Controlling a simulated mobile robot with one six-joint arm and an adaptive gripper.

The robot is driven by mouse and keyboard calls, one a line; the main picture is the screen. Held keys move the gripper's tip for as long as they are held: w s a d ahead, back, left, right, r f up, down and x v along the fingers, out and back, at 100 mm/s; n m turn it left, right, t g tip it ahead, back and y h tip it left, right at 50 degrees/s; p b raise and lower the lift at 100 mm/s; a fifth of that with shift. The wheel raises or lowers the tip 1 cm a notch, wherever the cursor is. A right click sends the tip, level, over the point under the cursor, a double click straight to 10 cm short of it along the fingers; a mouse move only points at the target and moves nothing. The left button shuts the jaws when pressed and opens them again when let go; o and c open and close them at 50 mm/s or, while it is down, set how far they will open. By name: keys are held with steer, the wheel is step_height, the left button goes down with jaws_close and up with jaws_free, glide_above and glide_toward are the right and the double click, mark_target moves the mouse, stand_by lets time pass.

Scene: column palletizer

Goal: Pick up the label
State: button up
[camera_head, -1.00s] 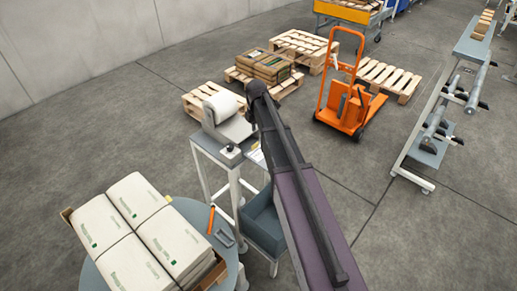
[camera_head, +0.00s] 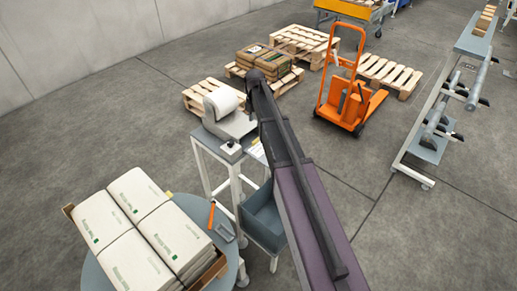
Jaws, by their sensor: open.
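A small white sheet that looks like the label (camera_head: 257,151) shows at the right edge of the printer stand. My arm covers part of it, and its print is too small to read. A grey label printer (camera_head: 238,125) with a white roll (camera_head: 221,101) stands on the same stand, left of my arm. My dark arm reaches up from the lower right, and its far end shows just right of the printer. My gripper is not visible, so its place relative to the label cannot be told.
A round grey table (camera_head: 98,279) at lower left bears an open carton of white packs (camera_head: 135,225) and an orange-handled tool (camera_head: 220,222). A blue-grey bin (camera_head: 265,222) sits below the stand. Pallets (camera_head: 390,74), an orange pallet truck (camera_head: 345,100) and a roller rack (camera_head: 426,150) stand behind.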

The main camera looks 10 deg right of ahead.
mark_target(255, 141)
steer(key=shift+f+b, duration=3.75)
steer(key=shift+f, duration=0.25)
steer(key=f+b, duration=0.3)
steer(key=shift+w+f, duration=0.2)
steer(key=shift+w, duration=0.1)
steer(key=shift+f+b, duration=0.9)
steer(key=shift+b, duration=0.2)
steer(key=shift+c, duration=0.2)
jaws_close()
